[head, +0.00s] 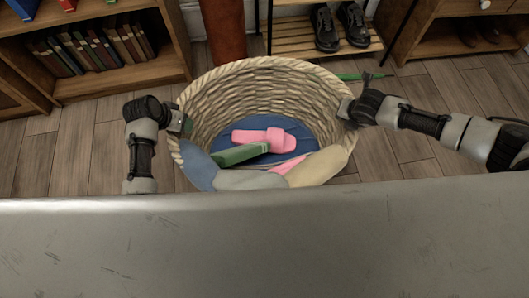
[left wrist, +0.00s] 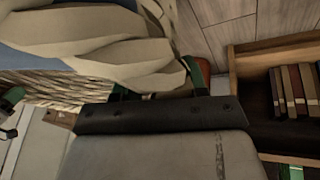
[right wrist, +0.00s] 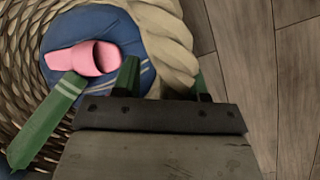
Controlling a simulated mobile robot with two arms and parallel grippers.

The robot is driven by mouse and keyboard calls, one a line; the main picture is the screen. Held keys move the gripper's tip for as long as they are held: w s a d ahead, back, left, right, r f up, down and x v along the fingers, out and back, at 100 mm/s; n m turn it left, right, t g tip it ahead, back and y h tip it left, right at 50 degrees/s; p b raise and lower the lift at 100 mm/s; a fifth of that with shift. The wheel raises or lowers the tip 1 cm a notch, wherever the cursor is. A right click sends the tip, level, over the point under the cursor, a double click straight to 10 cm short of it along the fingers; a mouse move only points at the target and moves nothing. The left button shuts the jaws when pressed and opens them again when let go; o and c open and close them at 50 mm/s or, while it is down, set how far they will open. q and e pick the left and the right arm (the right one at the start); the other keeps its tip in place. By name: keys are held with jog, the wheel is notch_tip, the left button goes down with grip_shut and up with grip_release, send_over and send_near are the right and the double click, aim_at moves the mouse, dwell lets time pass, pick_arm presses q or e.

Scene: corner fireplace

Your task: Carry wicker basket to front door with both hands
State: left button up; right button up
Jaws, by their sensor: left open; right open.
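The round wicker basket (head: 240,92) stands on the wooden floor in front of me in the head view. It holds a pink slipper (head: 262,137), a green box-like item (head: 240,154) and blue fabric. My left gripper (head: 184,124) is at the basket's left rim. In the left wrist view its open fingers (left wrist: 160,86) lie on either side of the pale rim. My right gripper (head: 346,108) is at the right rim. In the right wrist view its open fingers (right wrist: 165,80) straddle the braided rim (right wrist: 165,45). No front door shows.
A bookshelf (head: 100,75) with several books stands at the left. A slatted shoe rack (head: 290,42) with black shoes (head: 340,25) is behind the basket. Another wooden shelf (head: 450,42) is at the upper right. Bare floor (head: 60,155) shows on both sides.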

pick_arm(q)
grip_shut()
pick_arm(e)
grip_shut()
jog(key=shift+d, duration=0.1)
dwell(0.8)
pick_arm(q)
jog(key=shift+w+r, duration=0.1)
jog(key=shift+r, duration=0.1)
pick_arm(e)
jog(key=shift+w+r, duration=0.1)
jog(key=shift+r, duration=0.15)
